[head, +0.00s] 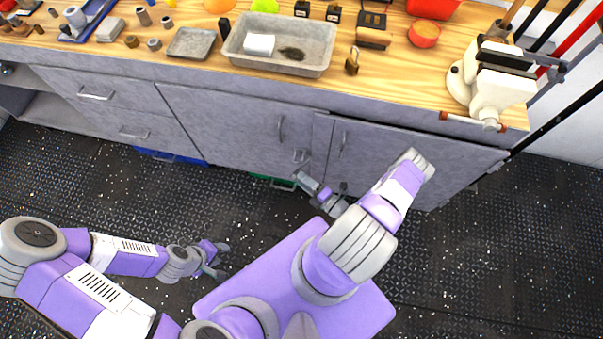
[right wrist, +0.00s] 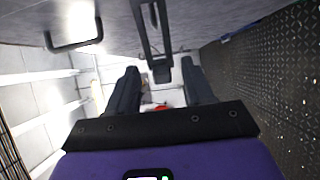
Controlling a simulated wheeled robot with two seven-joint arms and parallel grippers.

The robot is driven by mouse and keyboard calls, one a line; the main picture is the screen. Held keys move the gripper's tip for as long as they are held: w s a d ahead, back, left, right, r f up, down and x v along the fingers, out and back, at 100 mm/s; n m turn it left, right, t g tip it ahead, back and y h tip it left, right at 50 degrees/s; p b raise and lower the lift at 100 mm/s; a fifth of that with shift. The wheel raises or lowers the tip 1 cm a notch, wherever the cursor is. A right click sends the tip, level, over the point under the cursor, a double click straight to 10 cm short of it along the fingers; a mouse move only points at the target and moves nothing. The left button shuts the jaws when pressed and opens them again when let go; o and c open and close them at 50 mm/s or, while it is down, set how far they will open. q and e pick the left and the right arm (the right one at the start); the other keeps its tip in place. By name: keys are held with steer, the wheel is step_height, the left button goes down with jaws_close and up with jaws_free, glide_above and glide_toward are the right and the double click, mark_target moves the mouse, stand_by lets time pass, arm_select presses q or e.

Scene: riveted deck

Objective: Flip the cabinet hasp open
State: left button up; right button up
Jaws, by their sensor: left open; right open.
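The grey cabinet (head: 235,125) stands under the wooden worktop, its doors shut. The cabinet hasp (head: 301,156) is a small metal piece by the seam between two doors. In the right wrist view the hasp (right wrist: 152,35) is a dark slotted strap hanging in from the top, its end in line with the gap between my fingers. My right gripper (head: 316,181) is open close to the cabinet front, just below the hasp in the head view; its fingers (right wrist: 160,72) also show in the wrist view. Contact cannot be told. My left gripper (head: 221,260) is open and empty above the floor.
A grey tray (head: 318,68) and a white vise (head: 495,85) stand on the worktop. Blue (head: 165,156) and green (head: 270,182) items lie low under the cabinet. The dark floor at right is clear.

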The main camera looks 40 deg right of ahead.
steer(key=v, duration=0.5)
steer(key=shift+s+p, duration=0.35)
steer(key=shift+s, duration=0.05)
